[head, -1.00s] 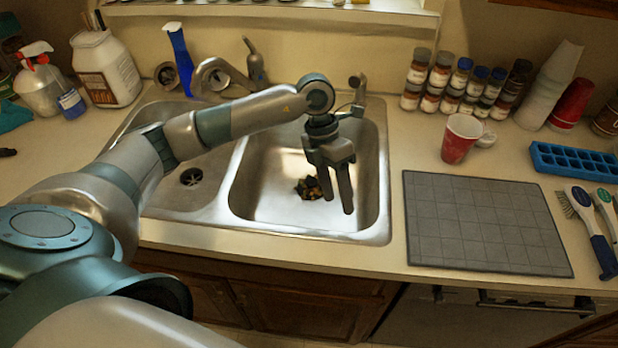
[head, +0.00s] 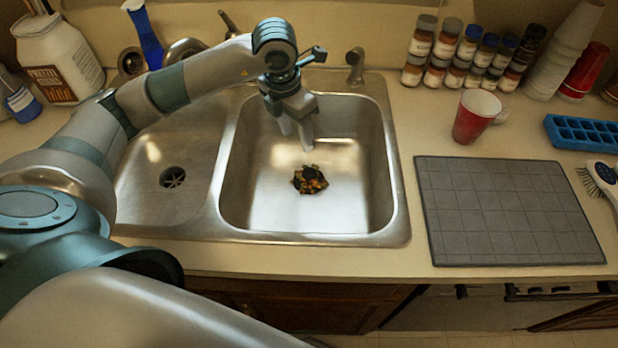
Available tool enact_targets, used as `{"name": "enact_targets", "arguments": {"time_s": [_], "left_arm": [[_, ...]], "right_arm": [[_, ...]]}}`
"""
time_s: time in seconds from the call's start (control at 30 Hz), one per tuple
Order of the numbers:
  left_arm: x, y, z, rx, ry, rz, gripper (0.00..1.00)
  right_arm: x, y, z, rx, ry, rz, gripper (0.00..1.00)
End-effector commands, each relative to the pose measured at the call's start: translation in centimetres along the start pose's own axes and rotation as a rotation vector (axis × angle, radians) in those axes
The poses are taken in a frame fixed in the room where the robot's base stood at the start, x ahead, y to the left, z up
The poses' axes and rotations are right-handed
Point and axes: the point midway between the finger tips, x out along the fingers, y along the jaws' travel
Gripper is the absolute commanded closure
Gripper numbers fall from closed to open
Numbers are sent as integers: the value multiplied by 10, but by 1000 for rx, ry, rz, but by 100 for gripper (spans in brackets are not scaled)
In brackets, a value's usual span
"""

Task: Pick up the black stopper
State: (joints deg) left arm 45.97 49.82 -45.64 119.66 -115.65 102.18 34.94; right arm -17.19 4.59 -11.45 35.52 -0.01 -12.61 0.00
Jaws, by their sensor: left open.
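A dark clump with orange and brown bits (head: 310,180) lies on the floor of the right sink basin (head: 345,205). A black part shows on top of it, but I cannot tell surely whether this is the black stopper. My left gripper (head: 296,137) is open, pointing down over the back of the right basin. It is above and behind the clump, apart from it, with nothing between its fingers. The left basin has an open drain (head: 172,177) with a dark strainer. My right gripper is not in view.
A faucet (head: 187,50) and a small tap (head: 355,66) stand behind the sink. A grey mat (head: 510,212) lies bare to the right. A red cup (head: 475,116), spice jars (head: 462,56) and a blue ice tray (head: 590,134) stand behind it.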

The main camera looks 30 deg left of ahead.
Motion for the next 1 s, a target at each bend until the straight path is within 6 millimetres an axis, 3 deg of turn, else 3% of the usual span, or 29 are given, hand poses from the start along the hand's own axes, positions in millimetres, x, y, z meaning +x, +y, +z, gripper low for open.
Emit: {"name": "enact_targets", "arguments": {"time_s": [0.27,0.8,1.0], "left_arm": [[22,0,-1,0,5,-1,50],[111,-1,0,-1,4,-2,50],[122,-1,0,0,1,-1,50]], "right_arm": [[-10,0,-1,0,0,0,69],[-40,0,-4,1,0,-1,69],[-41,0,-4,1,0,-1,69]]}}
